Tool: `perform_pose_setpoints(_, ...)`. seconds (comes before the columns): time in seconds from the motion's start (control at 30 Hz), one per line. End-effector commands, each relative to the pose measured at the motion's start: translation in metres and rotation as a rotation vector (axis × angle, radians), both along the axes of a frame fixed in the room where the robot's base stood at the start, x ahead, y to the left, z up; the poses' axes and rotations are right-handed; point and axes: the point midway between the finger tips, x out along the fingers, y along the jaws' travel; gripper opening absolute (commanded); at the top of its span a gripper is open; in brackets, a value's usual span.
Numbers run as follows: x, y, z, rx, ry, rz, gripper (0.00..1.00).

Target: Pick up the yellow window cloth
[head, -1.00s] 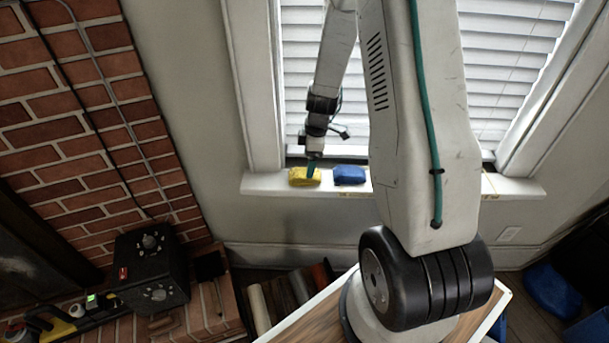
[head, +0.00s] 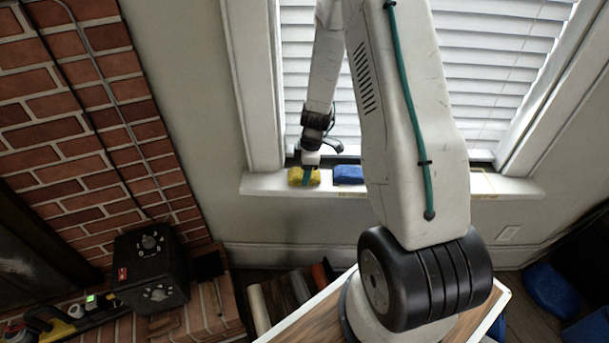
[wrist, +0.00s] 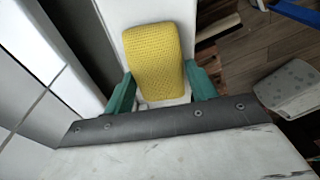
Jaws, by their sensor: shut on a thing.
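The yellow window cloth (head: 296,177) lies at the left end of the white window sill. In the wrist view the cloth (wrist: 156,58) is a folded, textured yellow pad between two teal fingers. My gripper (head: 307,177) reaches down onto it from above and is shut on it. In the wrist view my gripper (wrist: 160,92) has one finger at each side of the cloth's near end. The cloth appears to be still at sill level; whether it touches the sill cannot be told.
A blue cloth (head: 348,175) lies on the sill (head: 260,184) just right of the yellow one. Window blinds (head: 500,70) stand behind. A brick fireplace (head: 95,110) with a black box (head: 150,268) is at left. Rolled items (head: 285,292) stand below the sill.

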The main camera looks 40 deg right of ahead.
Motion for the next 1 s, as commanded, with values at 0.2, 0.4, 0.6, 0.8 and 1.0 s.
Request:
perform_pose_setpoints(0.2,0.0,0.0,0.004,0.0,-0.001,0.0,0.34)
perform_pose_setpoints(0.4,0.001,0.0,0.026,-0.001,-0.005,0.0,0.34)
perform_pose_setpoints(0.6,-0.029,0.005,0.039,0.002,0.001,-0.002,0.34)
perform_pose_setpoints(0.8,-0.074,0.012,0.043,0.001,0.0,-0.003,0.34)
perform_pose_setpoints(1.0,-0.115,0.018,0.046,0.002,0.001,-0.003,0.34)
